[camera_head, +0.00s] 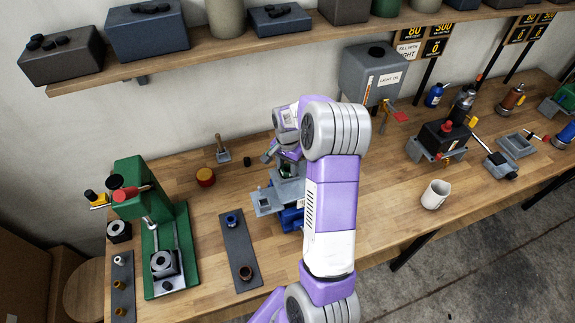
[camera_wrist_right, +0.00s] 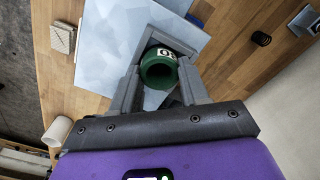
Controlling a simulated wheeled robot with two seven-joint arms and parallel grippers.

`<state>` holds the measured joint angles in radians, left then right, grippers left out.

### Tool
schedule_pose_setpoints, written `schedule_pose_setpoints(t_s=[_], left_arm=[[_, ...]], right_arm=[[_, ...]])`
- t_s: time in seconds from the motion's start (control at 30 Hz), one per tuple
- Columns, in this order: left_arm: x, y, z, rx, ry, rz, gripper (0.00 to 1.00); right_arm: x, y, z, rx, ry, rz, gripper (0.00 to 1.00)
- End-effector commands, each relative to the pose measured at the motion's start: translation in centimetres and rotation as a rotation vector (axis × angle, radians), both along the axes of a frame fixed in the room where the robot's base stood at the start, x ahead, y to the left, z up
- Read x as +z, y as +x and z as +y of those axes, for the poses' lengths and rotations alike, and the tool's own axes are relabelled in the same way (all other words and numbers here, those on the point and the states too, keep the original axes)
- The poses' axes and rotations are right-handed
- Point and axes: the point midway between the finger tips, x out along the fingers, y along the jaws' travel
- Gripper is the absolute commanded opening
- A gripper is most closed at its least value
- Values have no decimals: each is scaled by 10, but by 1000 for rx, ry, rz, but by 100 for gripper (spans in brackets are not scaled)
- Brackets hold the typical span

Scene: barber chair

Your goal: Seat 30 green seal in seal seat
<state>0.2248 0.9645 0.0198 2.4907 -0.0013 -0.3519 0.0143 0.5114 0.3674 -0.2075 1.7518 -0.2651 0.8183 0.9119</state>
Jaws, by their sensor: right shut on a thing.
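My right gripper (camera_head: 278,160) is over the grey metal block with plates (camera_head: 264,203) in the middle of the bench. In the right wrist view my right gripper (camera_wrist_right: 160,88) is shut on the green seal (camera_wrist_right: 157,74), a green ring with a dark bore and a white label, partly legible as 30. The seal is between the two grey fingers, over a pale grey plate (camera_wrist_right: 110,42). I cannot tell whether the seal touches the plate, and the seat opening is hidden. My left gripper is not in view.
A dark strip (camera_head: 238,252) with a blue and a brown ring lies left of the block. A green press (camera_head: 150,215) stands further left. A grey tank (camera_head: 372,75) is behind; a white mug (camera_head: 435,194) stands right. Bench between block and mug is clear.

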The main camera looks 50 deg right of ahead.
Motion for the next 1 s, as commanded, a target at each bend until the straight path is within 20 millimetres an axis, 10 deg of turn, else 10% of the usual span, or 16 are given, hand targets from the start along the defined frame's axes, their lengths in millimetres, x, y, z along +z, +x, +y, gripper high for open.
schedule_pose_setpoints(t_s=[0.07,0.1,0.27,0.63,1.0], left_arm=[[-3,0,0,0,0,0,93],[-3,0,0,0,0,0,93],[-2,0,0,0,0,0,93],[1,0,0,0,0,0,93],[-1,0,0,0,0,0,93]], right_arm=[[-4,0,0,0,0,0,16],[-4,0,0,0,0,0,47],[-3,0,0,0,0,1,70],[7,1,0,0,-2,-2,70],[83,2,-1,1,-2,-5,70]])
